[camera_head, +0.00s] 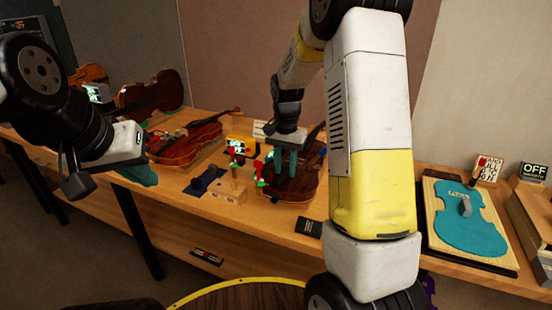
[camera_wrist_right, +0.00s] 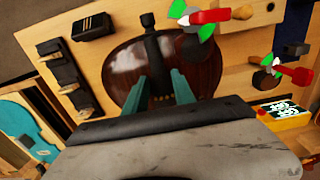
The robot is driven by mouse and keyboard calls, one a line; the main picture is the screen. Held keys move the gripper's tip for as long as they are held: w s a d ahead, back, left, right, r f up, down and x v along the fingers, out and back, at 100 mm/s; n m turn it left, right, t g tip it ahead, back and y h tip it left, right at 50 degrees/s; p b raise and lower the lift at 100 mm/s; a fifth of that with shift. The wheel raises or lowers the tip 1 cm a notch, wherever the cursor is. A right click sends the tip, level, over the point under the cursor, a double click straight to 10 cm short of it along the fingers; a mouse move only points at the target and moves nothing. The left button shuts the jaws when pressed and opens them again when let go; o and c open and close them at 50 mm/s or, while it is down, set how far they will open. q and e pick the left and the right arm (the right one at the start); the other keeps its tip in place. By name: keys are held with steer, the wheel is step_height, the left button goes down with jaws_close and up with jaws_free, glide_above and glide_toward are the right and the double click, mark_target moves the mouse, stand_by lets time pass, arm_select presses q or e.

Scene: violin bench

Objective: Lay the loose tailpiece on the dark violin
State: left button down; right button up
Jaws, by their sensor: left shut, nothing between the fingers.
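The dark violin (camera_head: 270,182) lies on the bench under my right gripper (camera_head: 286,172). Its glossy brown body (camera_wrist_right: 120,68) also fills the middle of the right wrist view. A slim black piece (camera_wrist_right: 152,45) shaped like a tailpiece runs along the body there, with small gold dots near its lower end. My right gripper's teal fingers (camera_wrist_right: 160,78) stand apart on either side of that piece; I see no clear contact. Whether it rests on the wood I cannot tell. My left gripper (camera_head: 143,176) is shut and empty at the left, before the bench.
A red-brown violin (camera_head: 188,145) lies to the left. Small clamps with red and green parts (camera_head: 238,165) stand beside the dark violin. A teal violin-shaped plate (camera_head: 470,225) lies on a board at the right. My right arm hides part of the bench.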

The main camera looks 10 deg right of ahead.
mark_target(285, 171)
steer(key=o, duration=0.3)
steer(key=shift+o, duration=0.2)
step_height(285, 171, up, 7)
steer(key=shift+r, duration=0.4)
steer(key=shift+s+r, duration=0.1)
steer(key=shift+r, duration=0.05)
steer(key=s+a+r+n+t+y, duration=0.1)
steer(key=s+r+n+t, duration=0.2)
steer(key=s, duration=0.9)
steer(key=s+a+r+n+t+y, duration=0.1)
steer(key=s+r+n+t, duration=0.2)
steer(key=s, duration=0.9)
step_height(285, 171, up, 4)
steer(key=shift+f+n, duration=0.15)
steer(key=shift+n, duration=0.55)
